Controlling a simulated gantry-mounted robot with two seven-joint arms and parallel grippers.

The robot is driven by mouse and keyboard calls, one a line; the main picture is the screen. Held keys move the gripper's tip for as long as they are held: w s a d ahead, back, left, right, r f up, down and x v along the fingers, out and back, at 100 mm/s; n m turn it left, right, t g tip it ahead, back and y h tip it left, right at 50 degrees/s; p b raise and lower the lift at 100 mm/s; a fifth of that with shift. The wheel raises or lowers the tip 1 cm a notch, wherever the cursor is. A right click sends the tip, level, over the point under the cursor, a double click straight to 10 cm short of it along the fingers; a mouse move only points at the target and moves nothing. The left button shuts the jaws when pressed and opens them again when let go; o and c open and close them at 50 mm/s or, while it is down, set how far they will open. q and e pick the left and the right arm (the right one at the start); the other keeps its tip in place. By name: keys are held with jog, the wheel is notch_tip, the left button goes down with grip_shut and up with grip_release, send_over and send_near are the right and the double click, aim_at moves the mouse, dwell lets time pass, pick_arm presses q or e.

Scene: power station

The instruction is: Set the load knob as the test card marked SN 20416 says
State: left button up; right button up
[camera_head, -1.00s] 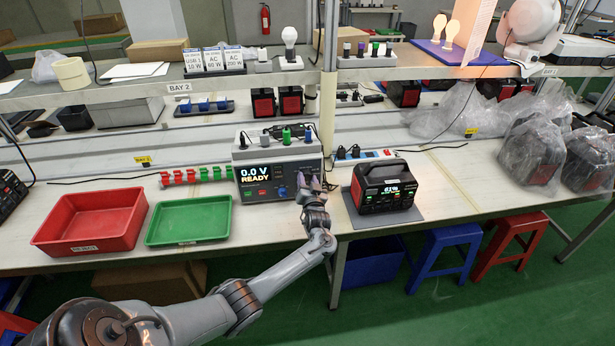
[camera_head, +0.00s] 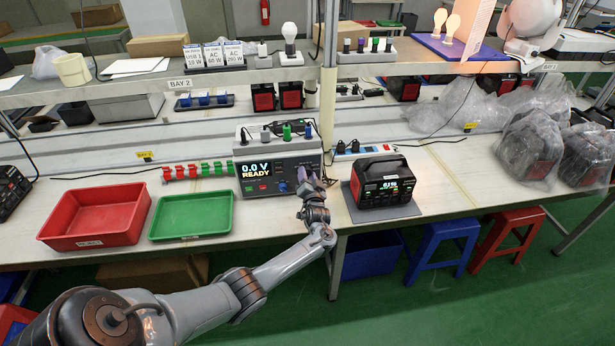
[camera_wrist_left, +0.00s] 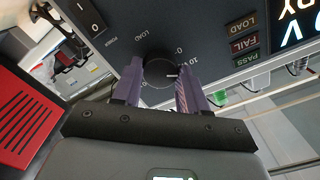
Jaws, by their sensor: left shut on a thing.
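The tester (camera_head: 280,165) is a grey box with a dark front on the bench, its display reading "0.0 V READY". My left gripper (camera_head: 308,186) is at the right of its front and hides the knob in the head view. In the left wrist view, my purple fingers (camera_wrist_left: 160,88) are shut on the black load knob (camera_wrist_left: 158,68), one on each side. The knob's white mark points right in that picture, near the printed "10". White test cards (camera_head: 214,55) stand on the shelf; their serial numbers are too small to read. My right gripper is out of view.
A black and red power station (camera_head: 382,178) showing "61%" stands on a grey mat right of the tester. A red tray (camera_head: 97,240) and a green tray (camera_head: 191,233) lie to the left. Red and green plugs (camera_head: 198,170) line up behind them.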

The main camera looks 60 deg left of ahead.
pick_arm(q)
jog(key=o, duration=1.1)
jog(key=shift+c, duration=0.2)
jog(key=p+v, duration=0.2)
jog(key=v, duration=0.8)
jog(key=shift+d+p, duration=0.4)
jog(key=shift+s+f, duration=0.1)
jog(key=shift+s, duration=0.05)
